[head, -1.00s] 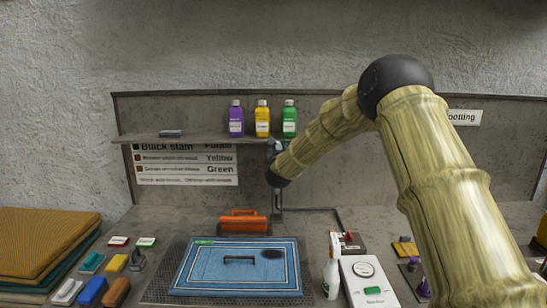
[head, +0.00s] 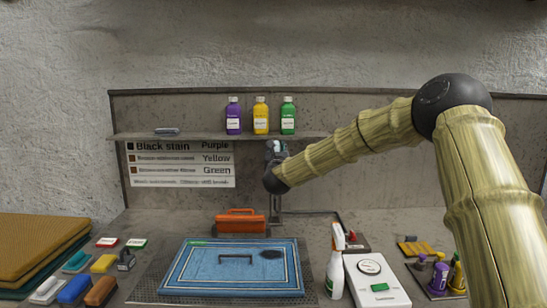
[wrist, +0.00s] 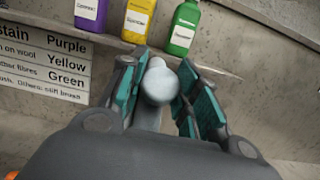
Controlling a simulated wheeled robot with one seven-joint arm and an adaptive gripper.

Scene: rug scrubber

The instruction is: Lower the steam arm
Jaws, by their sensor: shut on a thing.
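My gripper (wrist: 160,95) has its teal-padded fingers around a pale rounded knob (wrist: 157,82) on a grey upright stem in the wrist view. In the head view, my gripper (head: 276,150) is just below the shelf, mostly hidden by my own wrist. A thin dark upright (head: 275,207) shows below it, with a pipe running right from it at the back of the bench. An orange block with a handle (head: 241,221) is left of the upright, behind the blue rug (head: 220,277). I cannot tell how these parts join.
The shelf (head: 195,136) carries purple (head: 234,116), yellow (head: 261,116) and green (head: 288,116) bottles close to my gripper. A spray bottle (head: 336,265) and a white dial box (head: 378,285) stand right of the rug. Several coloured brushes lie left.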

